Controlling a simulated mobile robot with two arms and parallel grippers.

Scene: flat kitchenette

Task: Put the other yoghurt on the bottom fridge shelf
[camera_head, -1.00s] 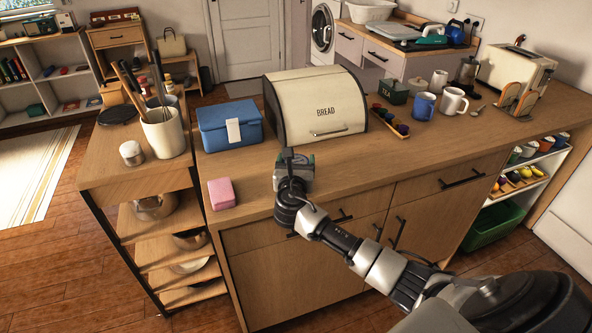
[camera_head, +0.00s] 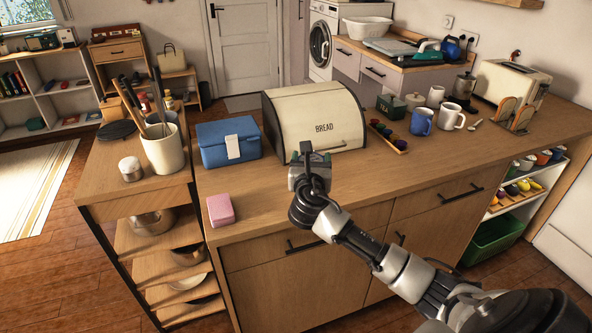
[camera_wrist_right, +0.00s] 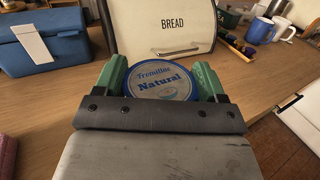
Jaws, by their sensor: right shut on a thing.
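My right gripper (camera_head: 308,158) is over the counter, in front of the bread bin. In the right wrist view its green fingers (camera_wrist_right: 160,82) are shut on a round yoghurt tub (camera_wrist_right: 161,84) with a blue and pale lid marked "Natural". The lower part of the tub is hidden behind the gripper body. In the head view the tub is hidden by the gripper. My left gripper is not in view. I cannot make out a fridge shelf in either view.
The cream bread bin (camera_head: 312,118) stands behind the gripper, with a blue box (camera_head: 228,142) on its left. A pink block (camera_head: 220,209) lies near the counter's front edge. Blue (camera_head: 421,121) and white (camera_head: 451,116) mugs stand to the right. The counter front right is clear.

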